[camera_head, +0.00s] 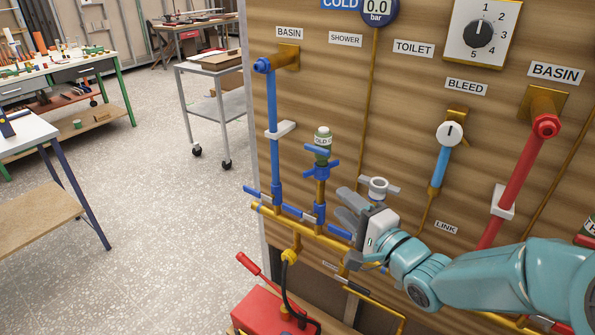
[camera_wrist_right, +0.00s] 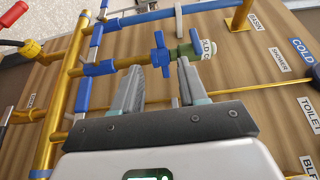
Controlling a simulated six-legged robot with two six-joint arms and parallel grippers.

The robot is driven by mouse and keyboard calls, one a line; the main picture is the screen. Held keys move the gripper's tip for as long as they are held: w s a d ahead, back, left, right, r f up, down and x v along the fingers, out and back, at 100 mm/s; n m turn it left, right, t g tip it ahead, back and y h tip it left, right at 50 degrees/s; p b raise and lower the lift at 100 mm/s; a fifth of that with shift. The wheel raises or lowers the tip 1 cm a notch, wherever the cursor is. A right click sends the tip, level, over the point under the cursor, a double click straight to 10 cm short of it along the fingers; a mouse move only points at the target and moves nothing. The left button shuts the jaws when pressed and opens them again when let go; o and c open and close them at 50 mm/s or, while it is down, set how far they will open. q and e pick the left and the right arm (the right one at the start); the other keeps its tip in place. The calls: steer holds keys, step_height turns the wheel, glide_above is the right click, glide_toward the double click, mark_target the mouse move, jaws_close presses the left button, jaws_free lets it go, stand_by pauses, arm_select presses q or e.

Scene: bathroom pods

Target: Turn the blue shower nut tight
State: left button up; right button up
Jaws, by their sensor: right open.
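The blue shower nut (camera_head: 321,170) is a winged collar on the short brass shower pipe, just below a green cap (camera_head: 322,140) with a label on it. It also shows in the right wrist view (camera_wrist_right: 160,54), where it lies beyond the fingertips, roughly in line with the gap between them. My right gripper (camera_head: 350,203) is open and empty. In the head view it is to the lower right of the nut and apart from it. In the wrist view its two grey fingers (camera_wrist_right: 158,72) point toward the nut. My left gripper is in neither view.
A tall blue basin pipe (camera_head: 272,130) stands left of the nut. The wooden panel (camera_head: 400,110) is behind.

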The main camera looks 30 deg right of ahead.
mark_target(308, 174)
steer(key=w+p, duration=0.2)
steer(key=w, duration=1.3)
steer(key=shift+w+d, duration=0.1)
steer(key=shift+w, duration=0.3)
jaws_close()
